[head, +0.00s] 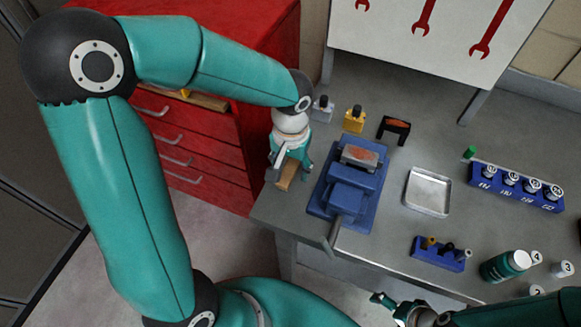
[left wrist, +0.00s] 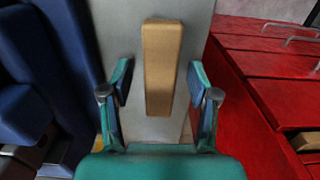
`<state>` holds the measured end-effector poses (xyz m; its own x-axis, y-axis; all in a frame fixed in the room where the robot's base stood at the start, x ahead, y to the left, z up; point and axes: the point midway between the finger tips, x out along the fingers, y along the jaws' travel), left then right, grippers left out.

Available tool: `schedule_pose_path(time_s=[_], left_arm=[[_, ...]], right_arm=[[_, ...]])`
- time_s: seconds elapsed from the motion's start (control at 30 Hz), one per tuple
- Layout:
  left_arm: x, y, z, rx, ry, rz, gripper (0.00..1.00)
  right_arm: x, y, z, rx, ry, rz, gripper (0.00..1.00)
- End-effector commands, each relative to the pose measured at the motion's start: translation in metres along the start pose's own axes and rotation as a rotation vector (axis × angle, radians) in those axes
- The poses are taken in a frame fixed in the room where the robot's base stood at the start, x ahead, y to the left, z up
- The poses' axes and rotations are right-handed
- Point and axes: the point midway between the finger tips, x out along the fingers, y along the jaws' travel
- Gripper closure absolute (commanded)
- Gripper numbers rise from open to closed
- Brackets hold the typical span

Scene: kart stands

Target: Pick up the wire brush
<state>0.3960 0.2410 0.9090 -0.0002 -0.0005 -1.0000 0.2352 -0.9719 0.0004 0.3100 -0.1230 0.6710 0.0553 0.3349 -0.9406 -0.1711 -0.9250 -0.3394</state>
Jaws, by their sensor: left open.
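The wire brush shows as a plain wooden block (left wrist: 162,65) in the left wrist view, lying lengthwise on the grey bench top; no bristles are visible. In the head view its wooden end (head: 287,178) shows at the bench's left end, partly hidden by my gripper. My left gripper (head: 289,172) is open above it. In the left wrist view the fingers of my left gripper (left wrist: 160,82) stand on either side of the block, with a gap on both sides. My right gripper (head: 392,305) is at the bottom edge, far from the brush; its jaw opening is unclear.
A blue vise (head: 345,190) stands right of the brush. A red drawer cabinet (head: 205,150) stands close on the left. Beyond are a yellow block (head: 354,118), a black holder (head: 394,129), a metal tray (head: 428,192) and a blue socket rack (head: 515,188).

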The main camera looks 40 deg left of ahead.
Motion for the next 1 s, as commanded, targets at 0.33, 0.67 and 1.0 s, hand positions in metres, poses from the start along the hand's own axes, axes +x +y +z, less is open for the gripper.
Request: schedule_pose_path(time_s=[0.33,0.67,1.0], left_arm=[[0.000,0.000,0.000,0.000,0.000,0.000,0.88],[-0.001,0.000,0.000,0.000,0.000,0.000,1.00],[-0.020,0.000,-0.002,-0.001,0.005,0.000,1.00]], right_arm=[[0.000,0.000,0.000,0.000,0.000,0.000,0.03],[0.000,0.000,0.000,0.000,0.000,0.000,0.03],[-0.001,0.000,0.000,0.000,0.000,0.000,0.03]])
